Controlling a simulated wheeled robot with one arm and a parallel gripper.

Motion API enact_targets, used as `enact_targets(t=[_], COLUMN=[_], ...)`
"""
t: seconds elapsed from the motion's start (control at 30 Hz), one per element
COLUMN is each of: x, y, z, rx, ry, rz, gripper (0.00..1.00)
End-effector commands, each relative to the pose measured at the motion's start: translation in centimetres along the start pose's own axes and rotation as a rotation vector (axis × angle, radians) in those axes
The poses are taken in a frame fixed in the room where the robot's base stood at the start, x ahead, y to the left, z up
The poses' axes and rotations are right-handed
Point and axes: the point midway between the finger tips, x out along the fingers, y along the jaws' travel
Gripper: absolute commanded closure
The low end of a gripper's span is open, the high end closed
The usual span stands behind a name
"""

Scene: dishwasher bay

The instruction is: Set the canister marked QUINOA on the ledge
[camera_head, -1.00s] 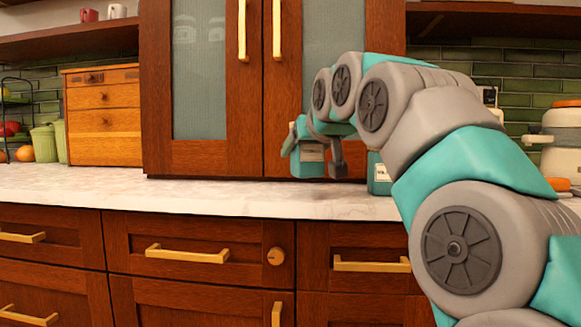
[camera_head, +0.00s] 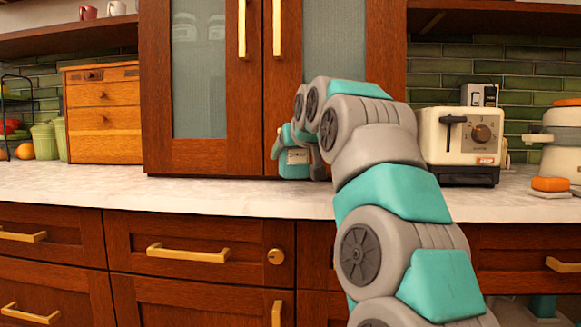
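I cannot tell whether the canister's base touches the counter. Open wooden shelves show at upper left (camera_head: 68,38) and upper right (camera_head: 490,21); I cannot tell which is the ledge.
The marble counter (camera_head: 150,190) is clear at left and centre. A wooden drawer box (camera_head: 103,120) and green jars (camera_head: 44,141) stand at left. A cream toaster (camera_head: 460,140) and an orange sponge (camera_head: 550,184) are at right. My arm crosses the counter right of centre.

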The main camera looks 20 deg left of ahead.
Motion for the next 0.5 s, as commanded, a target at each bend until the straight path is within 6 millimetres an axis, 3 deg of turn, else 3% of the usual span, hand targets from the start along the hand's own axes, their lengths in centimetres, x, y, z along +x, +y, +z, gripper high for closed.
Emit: enact_targets(t=[0.3, 0.5], x=[0.9, 1.1], y=[0.0, 0.0], z=[2.4, 2.7], rx=[0.002, -0.001], ry=[0.001, 0.003], rz=[-0.002, 0.0], gripper=[1.0, 1.0])
